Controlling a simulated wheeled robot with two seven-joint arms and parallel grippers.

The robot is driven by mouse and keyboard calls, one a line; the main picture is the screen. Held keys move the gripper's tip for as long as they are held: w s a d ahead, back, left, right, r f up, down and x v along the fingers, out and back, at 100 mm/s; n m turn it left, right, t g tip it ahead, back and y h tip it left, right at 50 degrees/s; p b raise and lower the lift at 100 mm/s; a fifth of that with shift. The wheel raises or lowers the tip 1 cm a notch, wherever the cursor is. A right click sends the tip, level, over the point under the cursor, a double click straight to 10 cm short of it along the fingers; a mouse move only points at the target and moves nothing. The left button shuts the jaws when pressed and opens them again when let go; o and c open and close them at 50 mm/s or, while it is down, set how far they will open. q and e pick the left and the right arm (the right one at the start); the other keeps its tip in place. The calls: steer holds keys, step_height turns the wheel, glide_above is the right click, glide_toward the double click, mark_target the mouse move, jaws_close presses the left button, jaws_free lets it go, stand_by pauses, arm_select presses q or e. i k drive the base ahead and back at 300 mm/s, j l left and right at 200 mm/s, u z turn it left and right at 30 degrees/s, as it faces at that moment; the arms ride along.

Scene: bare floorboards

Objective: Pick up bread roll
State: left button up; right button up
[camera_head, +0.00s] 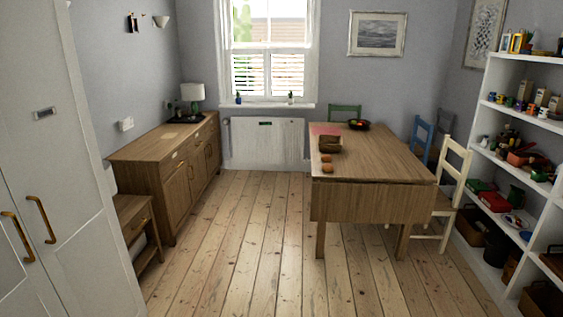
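Two small orange-brown lumps that look like bread rolls lie near the left edge of the wooden table (385,165). The nearer roll (327,168) is closer to the table's front, and the farther roll (326,158) is just behind it. A brown basket-like box (329,143) stands behind them, and its contents are too small to tell. Neither of my grippers shows in this view.
A dark bowl with colourful items (358,124) and a pink mat (325,129) are at the table's back. Chairs, including a cream chair (455,165), stand right. A sideboard (165,150) is left. Bare floorboards (240,240) lie clear between.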

mark_target(325, 157)
steer(key=i, duration=1.65)
